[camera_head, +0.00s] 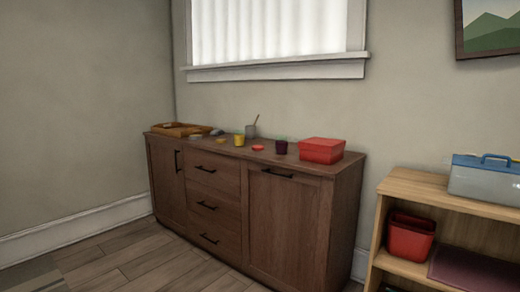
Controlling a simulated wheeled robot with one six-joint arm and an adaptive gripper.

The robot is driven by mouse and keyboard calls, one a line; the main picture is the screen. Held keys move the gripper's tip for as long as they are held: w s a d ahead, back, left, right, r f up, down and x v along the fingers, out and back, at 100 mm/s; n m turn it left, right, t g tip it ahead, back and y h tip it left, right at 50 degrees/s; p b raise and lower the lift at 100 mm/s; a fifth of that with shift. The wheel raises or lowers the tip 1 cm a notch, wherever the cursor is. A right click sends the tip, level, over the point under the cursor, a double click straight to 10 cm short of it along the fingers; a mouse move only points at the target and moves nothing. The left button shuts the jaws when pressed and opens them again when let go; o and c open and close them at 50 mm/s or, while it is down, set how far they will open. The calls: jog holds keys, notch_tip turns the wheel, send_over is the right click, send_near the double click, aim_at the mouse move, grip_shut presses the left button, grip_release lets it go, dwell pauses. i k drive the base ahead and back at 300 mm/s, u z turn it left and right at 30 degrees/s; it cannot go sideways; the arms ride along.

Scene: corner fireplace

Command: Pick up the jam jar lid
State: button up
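A small flat red disc, which looks like the jam jar lid (258,148), lies on top of the brown wooden cabinet (330,172) in the head view. It lies just left of a dark purple jar (281,147), apart from it. Other small flat pieces lie further left, near a yellow jar (239,140), too small to make out. My gripper is not in view.
A red box (322,150) stands at the cabinet's right end, and a wooden tray (179,130) at its left end. A grey cup (251,130) stands behind the jars. A low shelf (418,184) with a toolbox (485,180) is at right. Floor shows at lower left.

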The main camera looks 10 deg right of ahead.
aim_at(281, 143)
jog(key=u, duration=0.45)
jog(key=i, duration=2.25)
jog(key=z, duration=0.65)
